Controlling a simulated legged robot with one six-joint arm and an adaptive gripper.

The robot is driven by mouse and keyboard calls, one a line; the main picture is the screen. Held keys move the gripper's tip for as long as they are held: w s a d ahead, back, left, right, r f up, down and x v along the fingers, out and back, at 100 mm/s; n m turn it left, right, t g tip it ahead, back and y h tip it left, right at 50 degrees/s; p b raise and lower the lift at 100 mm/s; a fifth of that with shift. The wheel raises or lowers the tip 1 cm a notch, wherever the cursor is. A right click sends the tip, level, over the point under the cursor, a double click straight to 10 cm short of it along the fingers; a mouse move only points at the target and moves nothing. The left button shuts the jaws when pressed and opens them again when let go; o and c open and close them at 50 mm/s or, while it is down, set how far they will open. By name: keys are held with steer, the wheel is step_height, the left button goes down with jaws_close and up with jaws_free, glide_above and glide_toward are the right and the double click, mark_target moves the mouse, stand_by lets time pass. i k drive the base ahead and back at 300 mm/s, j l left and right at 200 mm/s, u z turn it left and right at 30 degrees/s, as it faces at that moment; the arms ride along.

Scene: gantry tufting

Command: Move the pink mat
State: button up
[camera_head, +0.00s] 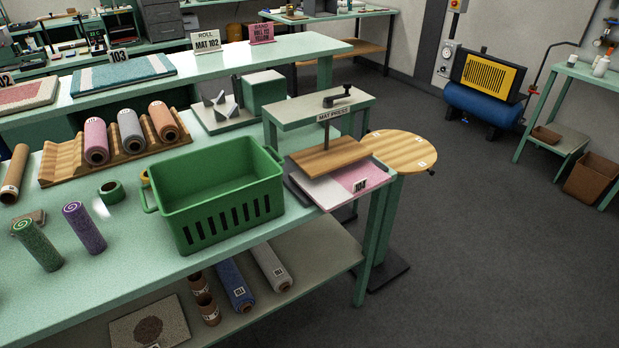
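A pink and white mat (357,175) lies flat at the right end of the green workbench, with a tag on its front edge that seems to read 104. It is under the wooden plate (325,158) of the green mat press (320,113), which hides part of it. I cannot tell whether the plate touches the mat. The right corner of the mat is near a round wooden stand (400,149). My gripper is not in view.
A green basket (222,203) stands just left of the press. A wooden rack (75,164) with several yarn rolls is behind it. Upright green (37,246) and purple (85,228) rolls stand at left. The floor (490,230) at right is clear.

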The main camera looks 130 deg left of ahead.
mark_target(334, 190)
steer(key=u, duration=4.05)
steer(key=i+l, duration=0.15)
steer(key=i, duration=0.3)
steer(key=i+l+u, duration=0.1)
steer(key=i, duration=0.3)
steer(key=i+l, duration=0.2)
steer(key=i, duration=0.25)
steer(key=i+l, duration=0.15)
steer(key=i, duration=0.3)
steer(key=u, duration=0.05)
